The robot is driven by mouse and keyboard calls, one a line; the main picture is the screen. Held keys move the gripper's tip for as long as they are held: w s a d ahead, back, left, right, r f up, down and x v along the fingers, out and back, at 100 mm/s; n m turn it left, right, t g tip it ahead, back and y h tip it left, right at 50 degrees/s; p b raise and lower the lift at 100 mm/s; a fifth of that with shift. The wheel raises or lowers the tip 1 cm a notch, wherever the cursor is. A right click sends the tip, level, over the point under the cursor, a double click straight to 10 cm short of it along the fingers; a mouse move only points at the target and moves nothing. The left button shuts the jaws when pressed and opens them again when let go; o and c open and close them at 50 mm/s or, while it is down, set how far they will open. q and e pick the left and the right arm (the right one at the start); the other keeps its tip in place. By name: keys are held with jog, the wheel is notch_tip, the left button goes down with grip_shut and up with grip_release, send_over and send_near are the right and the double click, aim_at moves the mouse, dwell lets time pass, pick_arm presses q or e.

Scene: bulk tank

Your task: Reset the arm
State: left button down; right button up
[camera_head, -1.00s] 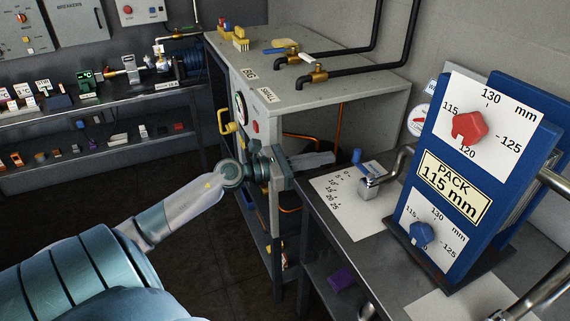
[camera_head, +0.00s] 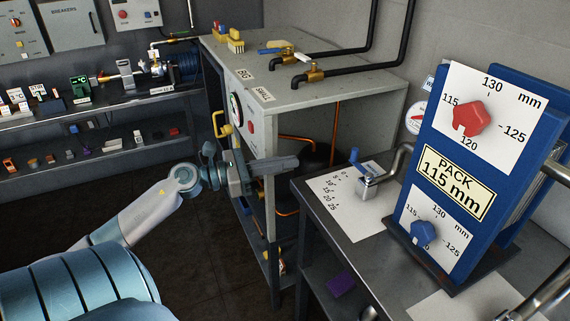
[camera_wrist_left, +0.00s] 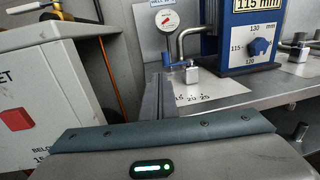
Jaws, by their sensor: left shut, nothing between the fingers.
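My left arm (camera_head: 150,205) comes in from the left. My left gripper (camera_head: 290,162) is shut and empty, in front of the grey cabinet's open side. In the head view it stands left of the small tap with the blue handle (camera_head: 358,160) and does not touch it. In the left wrist view my shut fingers (camera_wrist_left: 158,92) point toward the bench with the marked white card (camera_wrist_left: 210,92). My right gripper is not in view.
The grey cabinet (camera_head: 330,85) with a red button (camera_wrist_left: 15,120) is close to my left gripper. The steel bench (camera_head: 320,205) bears a blue pack stand (camera_head: 440,150) with red and blue knobs. A shelf of small parts (camera_head: 110,110) stands at the back left; dark floor lies between.

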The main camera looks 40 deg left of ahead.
pick_arm(q)
jog(key=shift+d+n, duration=0.1)
jog(key=shift+n, duration=0.2)
